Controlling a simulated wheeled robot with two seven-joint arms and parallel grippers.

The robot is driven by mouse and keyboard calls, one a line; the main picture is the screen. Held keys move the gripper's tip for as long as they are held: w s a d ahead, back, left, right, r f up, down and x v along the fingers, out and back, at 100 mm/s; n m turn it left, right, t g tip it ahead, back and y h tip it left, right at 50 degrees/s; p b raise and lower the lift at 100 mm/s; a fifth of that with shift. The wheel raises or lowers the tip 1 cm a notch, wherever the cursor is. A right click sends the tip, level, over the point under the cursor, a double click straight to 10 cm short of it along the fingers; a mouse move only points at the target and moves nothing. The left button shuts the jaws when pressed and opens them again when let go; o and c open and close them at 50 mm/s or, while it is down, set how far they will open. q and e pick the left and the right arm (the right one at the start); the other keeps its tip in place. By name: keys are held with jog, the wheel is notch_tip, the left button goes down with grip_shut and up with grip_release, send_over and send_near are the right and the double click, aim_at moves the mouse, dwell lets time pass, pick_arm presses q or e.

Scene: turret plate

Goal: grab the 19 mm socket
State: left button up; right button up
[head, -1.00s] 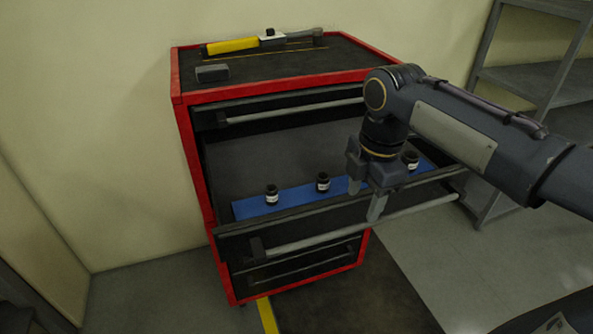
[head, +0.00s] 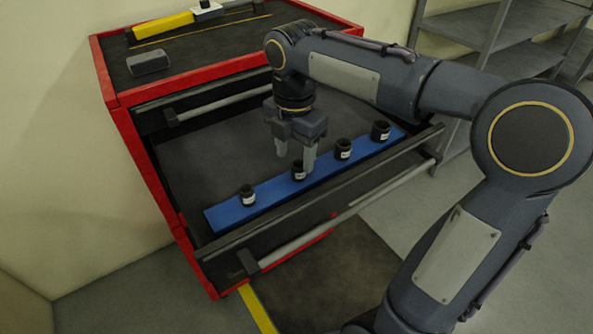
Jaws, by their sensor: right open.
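Several black sockets with small white labels stand upright in a row on a blue strip (head: 272,200) in the open drawer. From left to right they are the first socket (head: 247,196), the second socket (head: 298,171), the third socket (head: 343,150) and the last socket (head: 380,132). The labels are too small to read, so I cannot tell which is the 19 mm one. My right gripper (head: 295,162) points down, open, at the second socket. Its near finger partly overlaps that socket's right side; I cannot tell whether they touch. My left gripper is out of view.
The red cabinet (head: 118,100) has its drawer pulled out, with a front wall and long handle (head: 320,227) on the near side. A yellow-handled tool (head: 163,25) and a grey block (head: 149,63) lie on top. Grey shelves (head: 470,35) stand at the right.

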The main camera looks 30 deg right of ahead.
aim_at(297, 166)
jog(key=f, duration=0.2)
jog(key=d+f, duration=0.1)
jog(key=f, duration=0.1)
jog(key=shift+w, duration=0.1)
jog(key=shift+a+f, duration=0.15)
jog(key=shift+f, duration=0.1)
jog(key=shift+c, duration=0.3)
jog(key=c, duration=1)
